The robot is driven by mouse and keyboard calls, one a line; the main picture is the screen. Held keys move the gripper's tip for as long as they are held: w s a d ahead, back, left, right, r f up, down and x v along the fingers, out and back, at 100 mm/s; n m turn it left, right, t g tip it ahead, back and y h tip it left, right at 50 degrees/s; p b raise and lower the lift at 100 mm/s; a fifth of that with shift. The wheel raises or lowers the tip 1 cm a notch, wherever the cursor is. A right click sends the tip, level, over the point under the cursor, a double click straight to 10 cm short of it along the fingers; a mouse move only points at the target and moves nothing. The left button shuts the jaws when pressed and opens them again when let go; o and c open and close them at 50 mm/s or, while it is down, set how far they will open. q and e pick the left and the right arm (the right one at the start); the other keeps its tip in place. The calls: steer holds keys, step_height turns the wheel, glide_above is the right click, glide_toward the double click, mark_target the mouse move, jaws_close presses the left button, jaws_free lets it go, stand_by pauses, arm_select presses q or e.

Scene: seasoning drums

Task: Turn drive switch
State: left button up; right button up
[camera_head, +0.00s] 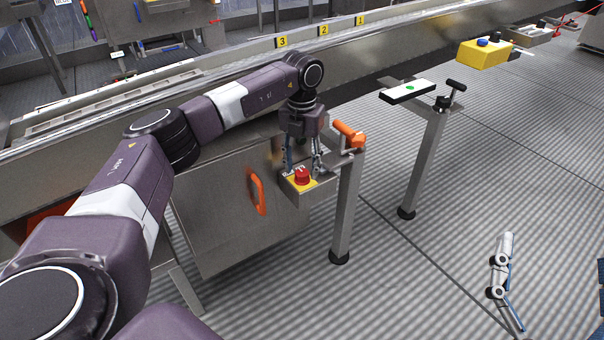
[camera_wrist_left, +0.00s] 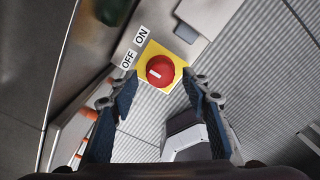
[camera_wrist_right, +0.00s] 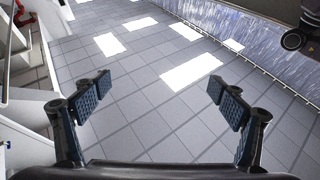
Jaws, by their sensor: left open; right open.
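The drive switch is a red round knob (camera_head: 302,175) on a yellow plate, on a small steel box beside the conveyor. In the left wrist view the red knob (camera_wrist_left: 160,71) has a white mark, and the ON and OFF labels (camera_wrist_left: 135,48) lie up and left of it. My left gripper (camera_head: 303,160) is over the switch, pointing down. Its two fingers (camera_wrist_left: 166,95) are spread apart with the knob showing between and beyond them; I cannot tell any contact. My right gripper (camera_wrist_right: 160,90) is open and empty over tiled floor; part of a gripper finger (camera_head: 505,275) shows at lower right in the head view.
An orange lever handle (camera_head: 349,133) stands just right of the switch on a steel post. An orange door handle (camera_head: 257,191) is on the cabinet left of it. A white panel with a green dot (camera_head: 408,91) and a yellow box (camera_head: 484,53) are farther right.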

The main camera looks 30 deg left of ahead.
arm_select(q)
steer(key=shift+f, duration=1)
arm_select(e)
steer(key=shift+s+r+t, duration=0.4)
steer(key=shift+r, duration=0.3)
steer(key=shift+s+r+t, duration=0.4)
steer(key=shift+r, duration=0.3)
arm_select(q)
steer(key=c, duration=1.2)
arm_select(e)
steer(key=shift+f, duration=0.1)
